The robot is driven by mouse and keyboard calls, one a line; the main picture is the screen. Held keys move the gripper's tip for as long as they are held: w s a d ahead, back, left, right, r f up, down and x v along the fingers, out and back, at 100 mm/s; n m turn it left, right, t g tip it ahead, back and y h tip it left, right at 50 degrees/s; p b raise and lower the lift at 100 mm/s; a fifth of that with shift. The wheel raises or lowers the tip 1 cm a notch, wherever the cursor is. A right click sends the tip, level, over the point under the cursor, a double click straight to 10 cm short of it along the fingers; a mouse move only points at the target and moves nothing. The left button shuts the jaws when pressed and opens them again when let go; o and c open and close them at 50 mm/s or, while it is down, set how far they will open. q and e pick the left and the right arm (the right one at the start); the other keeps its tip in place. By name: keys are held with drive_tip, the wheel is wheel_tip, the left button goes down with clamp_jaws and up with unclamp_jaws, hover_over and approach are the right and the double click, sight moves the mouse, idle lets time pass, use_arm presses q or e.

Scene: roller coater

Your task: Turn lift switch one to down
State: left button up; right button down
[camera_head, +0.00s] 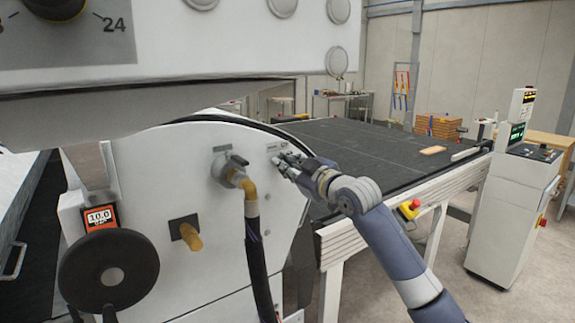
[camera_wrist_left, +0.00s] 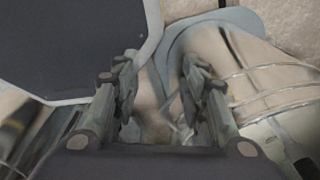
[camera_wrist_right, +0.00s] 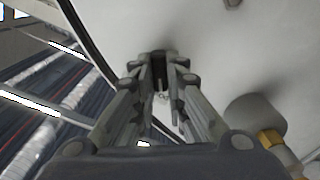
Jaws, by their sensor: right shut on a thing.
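The white round side panel (camera_head: 190,155) of the machine fills the middle of the head view. My right gripper (camera_head: 284,163) is at the panel's right side, just below a small label plate (camera_head: 277,146). In the right wrist view my right gripper (camera_wrist_right: 159,72) has its fingertips close together around a small dark switch (camera_wrist_right: 159,68) against the white panel. Its exact position is mostly hidden by the fingers. My left gripper (camera_wrist_left: 157,78) shows only in the left wrist view, with its fingers apart and nothing clearly between them.
A grey valve (camera_head: 229,165) with a brass elbow and black hose stands left of my right gripper. A black handwheel (camera_head: 108,271) and orange counter (camera_head: 100,217) are at lower left. A dark conveyor table (camera_head: 375,146) lies behind. A control console (camera_head: 510,205) stands at right.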

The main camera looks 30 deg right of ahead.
drive_tip(key=c, duration=1.6)
unclamp_jaws()
drive_tip(key=s+d, duration=0.1)
drive_tip(key=s, duration=1)
drive_tip(key=shift+s+d, duration=0.3)
drive_tip(key=shift+s, duration=0.1)
drive_tip(key=shift+f, duration=0.1)
